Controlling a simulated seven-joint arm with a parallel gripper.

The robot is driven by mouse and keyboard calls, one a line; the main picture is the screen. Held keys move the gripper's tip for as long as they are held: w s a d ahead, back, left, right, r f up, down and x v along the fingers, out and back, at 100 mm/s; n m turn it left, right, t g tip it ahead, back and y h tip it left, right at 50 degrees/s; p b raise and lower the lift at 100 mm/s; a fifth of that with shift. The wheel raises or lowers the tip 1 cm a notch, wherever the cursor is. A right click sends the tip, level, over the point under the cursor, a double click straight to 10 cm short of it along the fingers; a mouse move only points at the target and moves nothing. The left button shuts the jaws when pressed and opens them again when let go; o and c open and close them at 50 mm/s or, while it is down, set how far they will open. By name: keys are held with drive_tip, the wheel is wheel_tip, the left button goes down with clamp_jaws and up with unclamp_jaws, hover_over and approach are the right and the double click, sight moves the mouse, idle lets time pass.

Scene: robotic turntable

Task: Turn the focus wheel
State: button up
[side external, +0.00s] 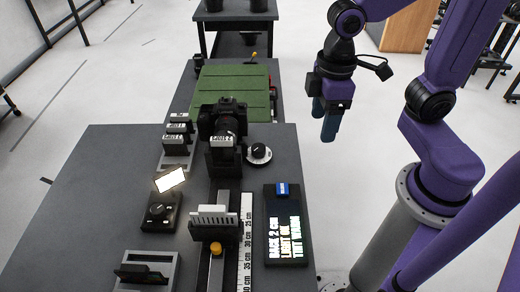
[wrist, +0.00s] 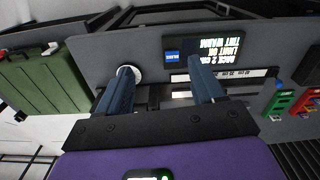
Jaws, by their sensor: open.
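A black camera (side external: 222,122) stands on a rail on the dark table. Beside its right side is a round white dial with a black knob (side external: 259,153), which looks like the focus wheel. My gripper (side external: 324,128) hangs off the table's right side, fingers pointing down, above and to the right of this dial and apart from it. Its two blue fingers are open with nothing between them. In the wrist view the dial (wrist: 137,75) shows just beyond the left fingertip, which partly hides it.
A display (side external: 286,236) reads "BACK 2 CM, LIGHT OK, TINT WARM", with a blue button (side external: 282,189) at its top. A second knob (side external: 158,211) sits by a lit panel (side external: 170,180). A white comb-like piece (side external: 214,217) stands on the rail beside a ruler (side external: 246,240). A green slatted surface (side external: 232,90) lies behind.

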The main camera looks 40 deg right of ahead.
sight(258, 148)
drive_tip(key=w+a+m, duration=0.2)
drive_tip(key=w+m, duration=0.3)
drive_tip(key=w, duration=1.2)
drive_tip(key=f, duration=1.7)
drive_tip(key=shift+s+f, duration=0.2)
drive_tip(key=shift+f, duration=0.05)
drive_tip(key=shift+c, duration=0.4)
drive_tip(key=c, duration=1)
